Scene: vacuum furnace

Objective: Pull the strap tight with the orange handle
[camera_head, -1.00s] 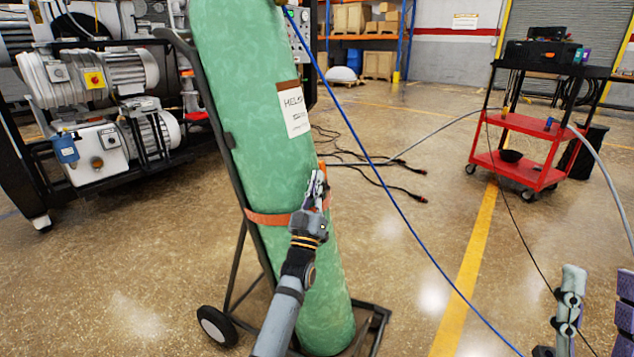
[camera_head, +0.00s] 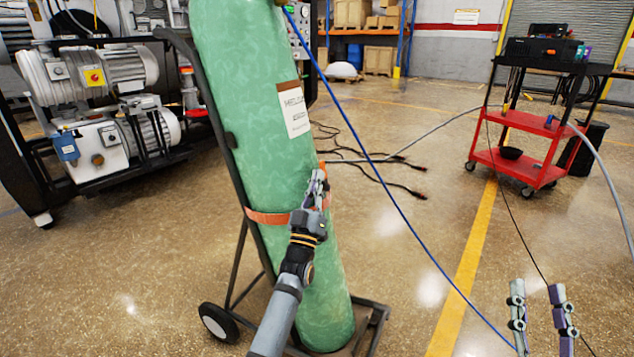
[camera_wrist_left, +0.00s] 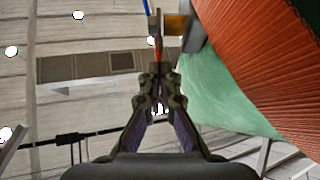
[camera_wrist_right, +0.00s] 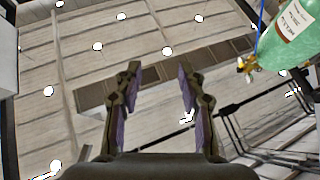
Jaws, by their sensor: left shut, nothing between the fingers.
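A green gas cylinder (camera_head: 252,130) leans in a dark hand truck (camera_head: 242,270). An orange strap (camera_head: 268,217) runs around its lower half, and its ribbed weave fills the right of the left wrist view (camera_wrist_left: 262,62). A small orange piece, apparently the handle (camera_head: 322,166), shows just behind my left fingertips. My left gripper (camera_head: 318,180) is shut and empty in front of the cylinder, at the strap's right part, which it partly hides. Whether it touches the handle I cannot tell. My right gripper (camera_head: 537,290) is open and empty at the lower right, away from the cylinder.
A blue hose (camera_head: 390,205) runs from the cylinder top down to the right. Black cables (camera_head: 375,175) lie on the floor behind. A red cart (camera_head: 530,125) stands at the right back, pump machinery (camera_head: 95,110) at the left. Floor between cylinder and cart is mostly clear.

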